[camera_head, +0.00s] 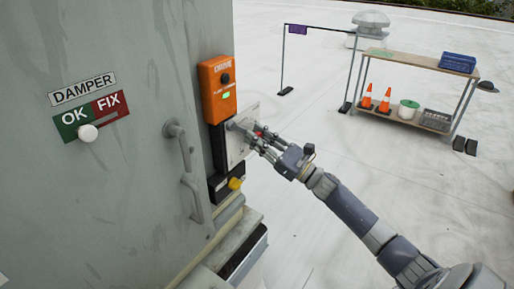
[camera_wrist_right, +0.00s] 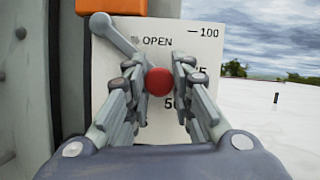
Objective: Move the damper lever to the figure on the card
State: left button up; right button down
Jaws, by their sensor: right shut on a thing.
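In the right wrist view a grey damper lever (camera_wrist_right: 116,36) runs from a pivot at the upper left down to a red knob (camera_wrist_right: 158,82). Behind it is a white scale plate (camera_wrist_right: 200,55) marked OPEN, 100 and 50, with part of another figure between. The knob sits low, near the 50 and 75 marks; the exact reading is hidden by my fingers. My right gripper (camera_wrist_right: 159,80) is shut on the red knob. In the head view the gripper (camera_head: 256,137) is at the plate (camera_head: 238,150) on the cabinet's side. I cannot make out a card with a figure. My left gripper is out of view.
The grey cabinet (camera_head: 110,190) fills the left, with handles (camera_head: 180,145) and a DAMPER OK/FIX sign (camera_head: 95,113), its white knob (camera_head: 88,133) at OK. A shelf table (camera_head: 415,62) stands far off.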

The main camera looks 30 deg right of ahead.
jog(key=shift+w+d+r+n+g+y+b, duration=0.15)
jog(key=shift+d+r+n+y+b, duration=0.25)
jog(key=shift+n+b, duration=0.6)
jog(key=shift+w+d+r+n+g+y+b, duration=0.1)
jog(key=shift+d+r+n+g+y+b, duration=0.3)
jog(key=shift+b, duration=0.9)
jog(key=shift+a+r+n+b, duration=0.1)
jog(key=shift+r+n+b, duration=0.4)
jog(key=shift+r+n, duration=0.15)
jog(key=c, duration=1.4)
grip_release()
jog(key=shift+a+f, duration=0.1)
jog(key=shift+f, duration=0.15)
